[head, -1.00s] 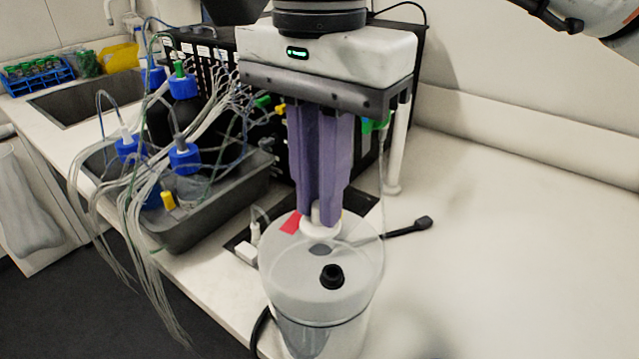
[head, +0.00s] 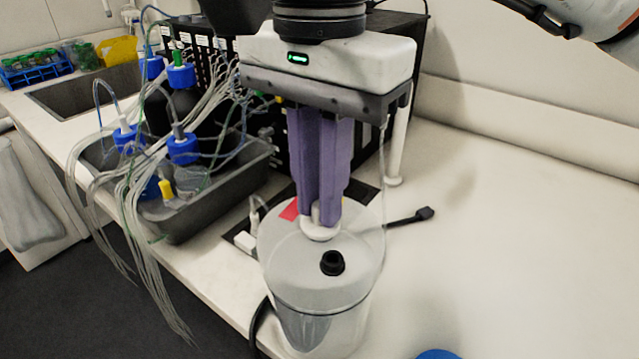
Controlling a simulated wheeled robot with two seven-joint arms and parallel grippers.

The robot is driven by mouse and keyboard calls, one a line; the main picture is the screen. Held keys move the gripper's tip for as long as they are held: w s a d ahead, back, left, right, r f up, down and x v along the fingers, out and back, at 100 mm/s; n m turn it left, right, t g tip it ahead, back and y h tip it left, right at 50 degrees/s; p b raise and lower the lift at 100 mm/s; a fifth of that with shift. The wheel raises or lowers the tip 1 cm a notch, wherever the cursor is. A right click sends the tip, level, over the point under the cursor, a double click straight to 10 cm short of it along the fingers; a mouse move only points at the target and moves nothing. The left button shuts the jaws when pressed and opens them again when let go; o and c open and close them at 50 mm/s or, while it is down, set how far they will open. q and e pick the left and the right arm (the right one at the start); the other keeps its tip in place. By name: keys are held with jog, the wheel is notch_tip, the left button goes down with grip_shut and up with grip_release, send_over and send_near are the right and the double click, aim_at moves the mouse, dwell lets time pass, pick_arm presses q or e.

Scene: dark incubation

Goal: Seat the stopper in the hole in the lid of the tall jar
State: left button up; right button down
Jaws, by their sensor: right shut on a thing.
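The tall jar (head: 325,325) stands on the bench, with a broad pale lid (head: 290,265). My right gripper (head: 322,212) points straight down over the lid, its purple fingers shut on the white stopper (head: 320,233). My left gripper is not in view.
A grey tray (head: 205,215) with blue-capped bottles and many thin tubes stands left of the jar. A black cable end (head: 424,214) lies right of it. A blue thing (head: 438,354) shows at the bottom edge. The bench at right is mostly clear.

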jog(key=shift+f, duration=0.45)
jog(key=c, duration=1.7)
grip_release()
notch_tip(320, 180, up, 10)
jog(key=shift+r+p, duration=0.15)
jog(key=shift+p, duration=0.3)
